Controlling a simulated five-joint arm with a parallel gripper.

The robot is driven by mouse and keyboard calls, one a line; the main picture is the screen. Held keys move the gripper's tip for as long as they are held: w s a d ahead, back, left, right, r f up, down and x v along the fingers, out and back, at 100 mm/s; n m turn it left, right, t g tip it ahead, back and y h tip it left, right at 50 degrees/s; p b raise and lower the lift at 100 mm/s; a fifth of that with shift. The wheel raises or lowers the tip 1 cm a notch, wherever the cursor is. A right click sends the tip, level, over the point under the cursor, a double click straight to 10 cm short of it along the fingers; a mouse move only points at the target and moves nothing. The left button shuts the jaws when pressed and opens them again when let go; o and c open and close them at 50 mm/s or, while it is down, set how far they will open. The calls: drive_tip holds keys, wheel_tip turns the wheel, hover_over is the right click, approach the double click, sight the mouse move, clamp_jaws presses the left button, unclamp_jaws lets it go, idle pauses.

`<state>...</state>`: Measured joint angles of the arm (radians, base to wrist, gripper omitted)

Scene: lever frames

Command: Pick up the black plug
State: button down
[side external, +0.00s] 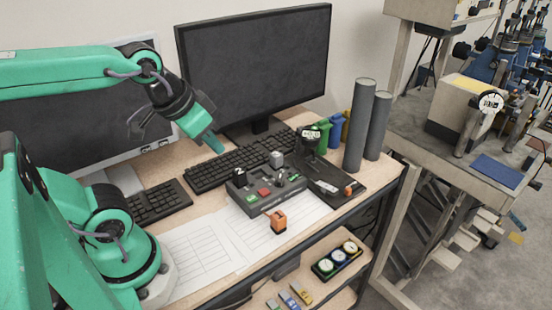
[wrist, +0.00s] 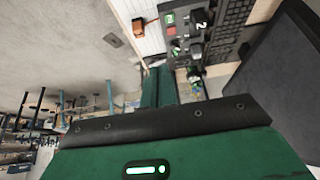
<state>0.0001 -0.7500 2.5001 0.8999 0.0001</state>
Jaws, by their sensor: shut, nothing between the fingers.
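I cannot say for sure which dark piece is the black plug. A black knob-like piece marked 2 (side external: 239,175) stands on the dark control box (side external: 258,203), beside a grey block, a red button and a green button. The marked piece also shows in the wrist view (wrist: 200,27). My gripper (side external: 216,146) is shut and empty, pointing down above the keyboard, left of and above the box in the side view. In the wrist view, my closed fingers (wrist: 158,86) reach toward the box and hide part of the desk.
A black plate with a lever (side external: 325,185) lies right of the box, with two grey cylinders (side external: 360,125) behind it. An orange block (side external: 277,221) sits near the desk's front edge. Monitors and a keyboard (side external: 235,160) are behind. Paper sheets (side external: 195,250) cover the front left.

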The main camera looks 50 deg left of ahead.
drive_tip(key=c, duration=1)
unclamp_jaws()
drive_tip(key=shift+c, duration=0.2)
drive_tip(key=shift+w, duration=0.1)
drive_tip(key=g, duration=0.5)
hover_over(240, 170)
wheel_tip(240, 170, down, 12)
drive_tip(key=shift+d+r, duration=0.15)
drive_tip(key=shift+a+f+g, duration=0.25)
drive_tip(key=shift+f+g, duration=0.05)
drive_tip(key=shift+f, duration=0.05)
drive_tip(key=shift+f, duration=1.3)
